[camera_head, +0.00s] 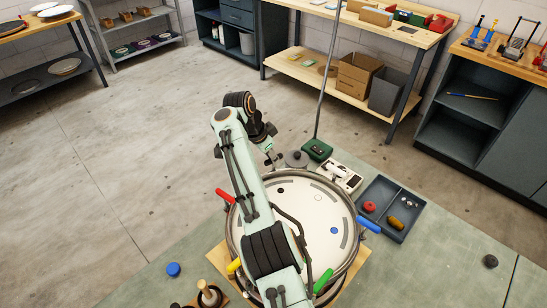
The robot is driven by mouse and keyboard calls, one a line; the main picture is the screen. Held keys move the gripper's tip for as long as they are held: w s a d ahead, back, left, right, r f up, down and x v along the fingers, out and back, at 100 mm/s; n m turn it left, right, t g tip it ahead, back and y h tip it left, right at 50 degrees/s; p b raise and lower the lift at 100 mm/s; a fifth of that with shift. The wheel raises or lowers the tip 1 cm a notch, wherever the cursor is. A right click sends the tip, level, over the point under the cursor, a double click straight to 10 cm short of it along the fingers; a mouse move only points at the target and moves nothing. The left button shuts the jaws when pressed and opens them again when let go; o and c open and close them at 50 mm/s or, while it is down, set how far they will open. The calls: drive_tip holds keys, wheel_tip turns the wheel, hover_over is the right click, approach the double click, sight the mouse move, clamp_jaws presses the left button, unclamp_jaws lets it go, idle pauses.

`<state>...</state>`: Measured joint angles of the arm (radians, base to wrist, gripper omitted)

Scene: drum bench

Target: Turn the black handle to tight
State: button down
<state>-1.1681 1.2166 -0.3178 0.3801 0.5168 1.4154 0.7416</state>
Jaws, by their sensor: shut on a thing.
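The round drum (318,197) lies flat on the bench with a pale head and coloured handles around its rim. The red handle (225,196), yellow handle (233,266), green handle (323,281) and blue handle (368,224) stick outward. My gripper (271,160) is at the drum's far rim, pointing down, and is shut. The black handle cannot be made out apart from my dark gripper; it seems to be between the fingers. My arm crosses over the left part of the drum and hides some of its rim.
A grey round weight (297,159) stands close right of my gripper, beside a green box (317,149) with a tall pole. A white device (340,176) and a dark tray (377,192) lie to the right. The right bench is mostly clear.

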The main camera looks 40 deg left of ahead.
drive_tip(key=c, duration=1.1)
unclamp_jaws()
